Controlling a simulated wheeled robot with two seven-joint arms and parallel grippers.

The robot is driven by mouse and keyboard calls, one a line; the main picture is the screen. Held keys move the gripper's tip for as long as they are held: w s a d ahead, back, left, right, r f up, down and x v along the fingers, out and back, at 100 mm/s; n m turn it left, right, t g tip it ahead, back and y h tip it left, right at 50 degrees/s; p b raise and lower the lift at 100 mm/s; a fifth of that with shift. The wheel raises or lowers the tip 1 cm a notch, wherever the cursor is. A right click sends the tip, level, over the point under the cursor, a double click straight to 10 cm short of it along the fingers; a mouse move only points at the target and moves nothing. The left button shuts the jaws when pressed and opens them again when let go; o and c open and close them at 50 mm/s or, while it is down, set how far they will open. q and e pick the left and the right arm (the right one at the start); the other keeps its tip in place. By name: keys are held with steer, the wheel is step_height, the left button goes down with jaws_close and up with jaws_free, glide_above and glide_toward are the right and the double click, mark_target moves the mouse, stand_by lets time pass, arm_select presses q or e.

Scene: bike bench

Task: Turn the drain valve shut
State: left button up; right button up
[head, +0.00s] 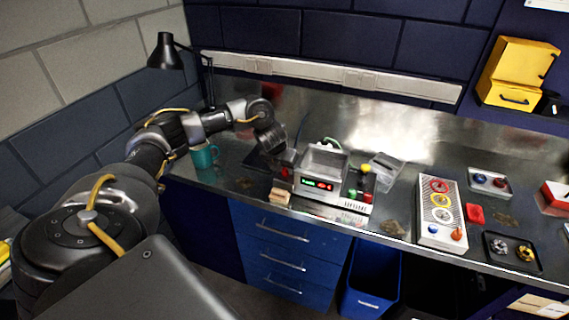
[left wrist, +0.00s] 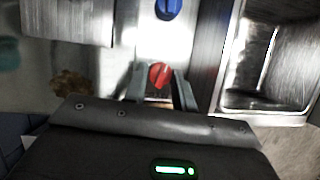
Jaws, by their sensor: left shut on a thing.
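The bench machine (head: 320,172), a grey box with an open basin and a lit green and red display, stands on the steel bench in the middle of the head view. In the left wrist view a red valve knob (left wrist: 160,74) sits between the two fingers of my left gripper (left wrist: 160,90), which is shut on it. A blue knob (left wrist: 168,8) lies beyond it on the same pale panel. The basin (left wrist: 270,55) is to the right. In the head view my left gripper (head: 284,163) is at the machine's left side, and its fingertips are hard to make out. My right gripper is out of view.
A small wooden block (head: 280,196) lies at the bench's front.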

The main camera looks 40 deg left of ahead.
arm_select(q)
steer(key=shift+w+d+r+n+y+p, duration=0.1)
steer(key=shift+n+y+p, duration=0.15)
steer(key=shift+n+p, duration=0.45)
steer(key=shift+d+r+n+y+p, duration=0.1)
steer(key=shift+n+y+p, duration=0.15)
steer(key=shift+n+p, duration=0.4)
steer(key=shift+a+f+n, duration=0.1)
steer(key=shift+n, duration=0.15)
steer(key=o, duration=1)
steer(key=shift+f, duration=0.1)
